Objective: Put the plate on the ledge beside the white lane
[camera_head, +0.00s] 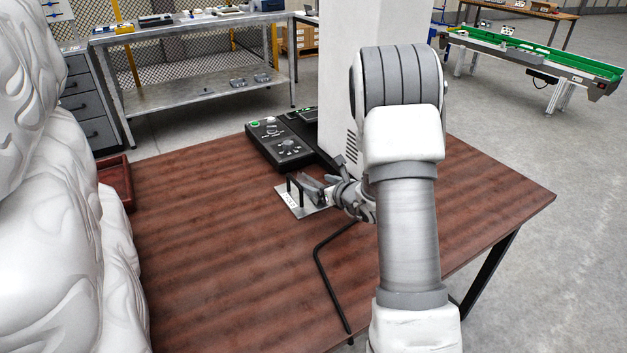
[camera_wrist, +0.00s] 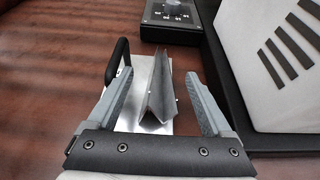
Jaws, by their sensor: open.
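My gripper (camera_head: 322,190) is open at the plate. In the wrist view its fingers (camera_wrist: 158,75) lie on either side of the V-shaped piece, with gaps on both sides. I cannot pick out the ledge or the white lane in either view.
A black control box (camera_head: 285,142) with knobs stands behind the plate, beside a white vented column (camera_head: 345,80). A bent black rod (camera_head: 328,285) lies at the near side. A red-brown tray (camera_head: 117,180) is at the table's left edge. The table's left middle is clear.

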